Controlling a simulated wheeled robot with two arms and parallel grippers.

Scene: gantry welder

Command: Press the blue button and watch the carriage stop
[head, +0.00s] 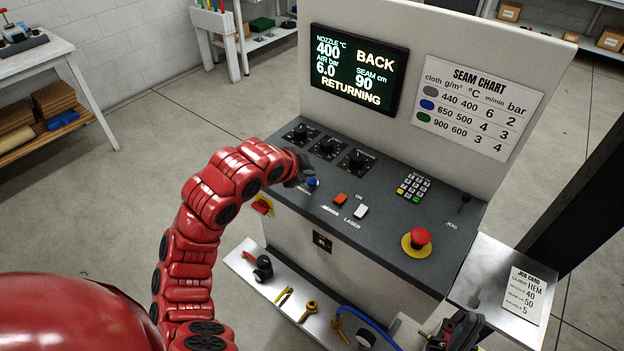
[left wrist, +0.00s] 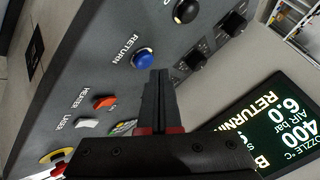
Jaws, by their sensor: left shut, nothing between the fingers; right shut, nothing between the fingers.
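The blue button (head: 312,182) sits on the sloping control panel (head: 385,237); in the left wrist view the blue button (left wrist: 142,58) has the label RETURN beside it. My left gripper (head: 303,177) is shut and empty, right at the button. In the left wrist view its fingertips (left wrist: 160,76) are just beside the button's cap; I cannot tell whether they touch. The display (head: 358,70) reads BACK and RETURNING, nozzle 400, air 6.0, seam 90. I cannot make out the carriage. My right gripper (head: 450,335) is low at the bottom right, shut and empty.
Near the button are black knobs (head: 328,147), a red switch (head: 340,199), a white switch (head: 361,211), a keypad (head: 413,187) and a red mushroom button (head: 420,237). A tool shelf (head: 300,300) runs below the panel. A job card (head: 525,293) lies at right.

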